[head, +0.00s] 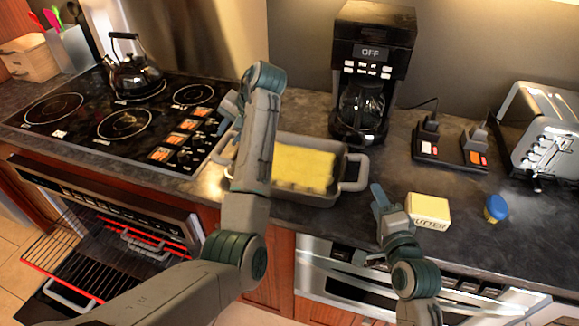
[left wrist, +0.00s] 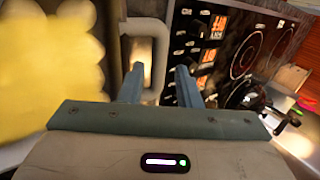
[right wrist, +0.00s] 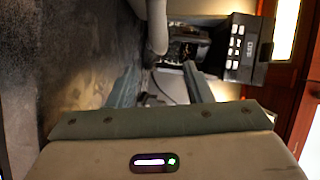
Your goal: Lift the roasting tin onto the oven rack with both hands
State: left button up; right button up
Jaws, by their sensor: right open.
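The grey roasting tin (head: 325,196) stands on the dark counter right of the cooktop, with a yellow block of food inside. My left gripper (head: 228,105) is at the tin's left side. In the left wrist view its open fingers (left wrist: 158,82) stand either side of the tin's left handle (left wrist: 158,50). My right gripper (head: 382,197) is open just right of and in front of the tin's right handle (head: 355,173). In the right wrist view a grey handle part (right wrist: 157,28) lies ahead of its fingers (right wrist: 165,80). The oven rack (head: 75,258), with a red front bar, extends from the open oven at lower left.
A coffee maker (head: 372,65) stands behind the tin. A butter pack (head: 429,210), a blue-topped object (head: 496,207) and a toaster (head: 545,130) are to the right. A kettle (head: 134,72) sits on the cooktop (head: 80,135). My left forearm crosses in front of the tin's left part.

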aim_at(220, 147)
pick_arm(q)
jog(key=x, duration=0.8)
jog(key=shift+w+a+f, duration=0.1)
jog(key=shift+a+f, duration=0.05)
jog(key=shift+f, duration=0.2)
pick_arm(e)
jog(key=w, duration=0.3)
jog(key=w+a, duration=0.1)
jog(key=w, duration=0.4)
jog(key=shift+w+a+f, duration=0.15)
jog(key=shift+w+f, duration=0.15)
pick_arm(q)
grip_shut()
pick_arm(e)
jog(key=c, duration=0.7)
grip_shut()
pick_arm(q)
jog(key=shift+w+r, duration=0.1)
jog(key=shift+r, duration=0.15)
pick_arm(e)
jog(key=shift+r, duration=0.25)
